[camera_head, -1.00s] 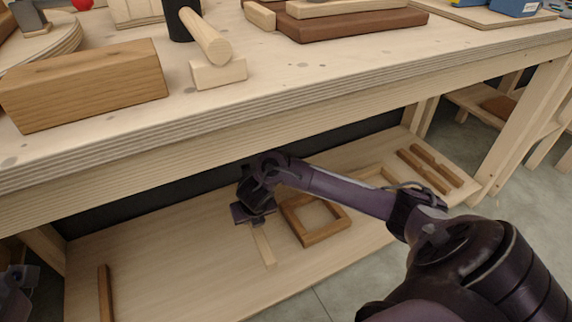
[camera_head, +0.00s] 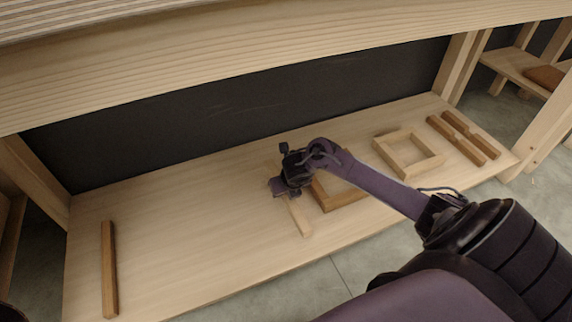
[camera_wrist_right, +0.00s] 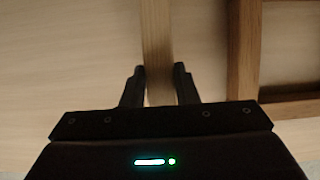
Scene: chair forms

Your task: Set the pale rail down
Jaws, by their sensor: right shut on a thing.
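The pale rail (camera_head: 299,216) is a short light-wood bar over the lower shelf (camera_head: 190,235), left of a brown square frame. In the right wrist view the pale rail (camera_wrist_right: 157,40) runs up and away between the two fingers of the right gripper (camera_wrist_right: 160,82). I cannot tell whether the rail touches the shelf. My left gripper is not in view.
The brown frame (camera_head: 326,203) lies close to the right of the rail and also shows in the right wrist view (camera_wrist_right: 245,60). A pale frame (camera_head: 380,151) and two brown bars (camera_head: 440,128) lie farther right. A brown bar (camera_head: 109,270) lies far left. The bench edge (camera_head: 250,65) overhangs the shelf.

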